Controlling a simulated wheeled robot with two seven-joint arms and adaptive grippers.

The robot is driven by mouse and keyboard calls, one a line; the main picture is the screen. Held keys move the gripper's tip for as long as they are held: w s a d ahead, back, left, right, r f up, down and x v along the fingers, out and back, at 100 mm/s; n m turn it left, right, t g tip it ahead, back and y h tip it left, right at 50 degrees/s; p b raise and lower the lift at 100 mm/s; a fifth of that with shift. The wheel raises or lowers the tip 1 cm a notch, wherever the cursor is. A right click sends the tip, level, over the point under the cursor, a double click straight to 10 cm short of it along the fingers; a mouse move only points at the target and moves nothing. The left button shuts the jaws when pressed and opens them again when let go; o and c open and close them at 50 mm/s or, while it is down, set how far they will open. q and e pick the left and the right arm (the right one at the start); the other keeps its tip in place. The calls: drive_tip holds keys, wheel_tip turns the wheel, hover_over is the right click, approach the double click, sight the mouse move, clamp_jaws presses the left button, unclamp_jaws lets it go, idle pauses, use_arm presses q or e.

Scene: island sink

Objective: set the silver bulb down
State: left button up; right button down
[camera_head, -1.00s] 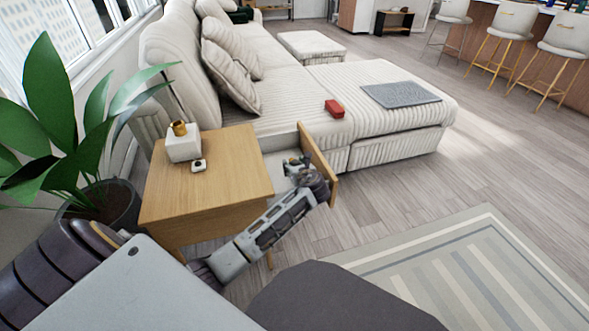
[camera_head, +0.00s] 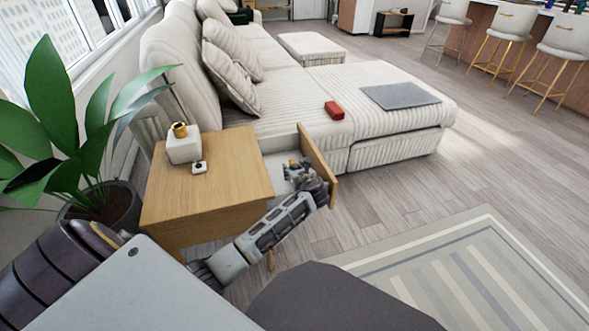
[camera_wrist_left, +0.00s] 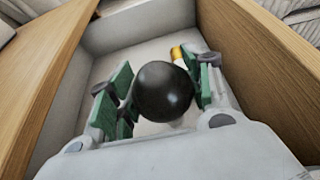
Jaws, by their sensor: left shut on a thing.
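My left gripper (camera_head: 294,169) is inside the open drawer (camera_head: 318,160) of the wooden side table (camera_head: 215,188). The left wrist view shows it from behind, with green finger pads on both sides. It is shut on a round, dark, glossy thing (camera_wrist_left: 163,92), which I take to be the silver bulb, though it looks nearly black here. The bulb is held over the drawer's pale floor; I cannot tell whether it touches it. A small gold and white piece (camera_wrist_left: 180,56) shows behind the bulb beside the right finger. My right gripper is not in view.
On the table top are a white block with a gold piece (camera_head: 183,146) and a small white item (camera_head: 199,167). A sofa (camera_head: 290,105) with a red box (camera_head: 334,110) is behind; a potted plant (camera_head: 105,205) stands left.

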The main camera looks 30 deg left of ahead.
use_arm(q)
drive_tip(key=shift+f, duration=0.15)
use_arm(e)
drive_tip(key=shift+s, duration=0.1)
use_arm(q)
drive_tip(key=o, duration=1)
drive_tip(key=shift+s+f, duration=0.1)
drive_tip(key=shift+f, duration=0.05)
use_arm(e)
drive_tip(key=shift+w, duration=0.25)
use_arm(q)
drive_tip(key=shift+r+b, duration=0.5)
drive_tip(key=shift+b, duration=0.05)
drive_tip(key=p+v, duration=0.1)
drive_tip(key=v, duration=0.2)
drive_tip(key=p+v, duration=0.2)
drive_tip(key=v, duration=0.2)
drive_tip(key=p+v, duration=0.1)
drive_tip(key=v, duration=0.2)
drive_tip(key=shift+d+r+p, duration=0.1)
drive_tip(key=shift+r+p, duration=0.25)
drive_tip(key=shift+r, duration=0.1)
drive_tip(key=shift+v, duration=0.8)
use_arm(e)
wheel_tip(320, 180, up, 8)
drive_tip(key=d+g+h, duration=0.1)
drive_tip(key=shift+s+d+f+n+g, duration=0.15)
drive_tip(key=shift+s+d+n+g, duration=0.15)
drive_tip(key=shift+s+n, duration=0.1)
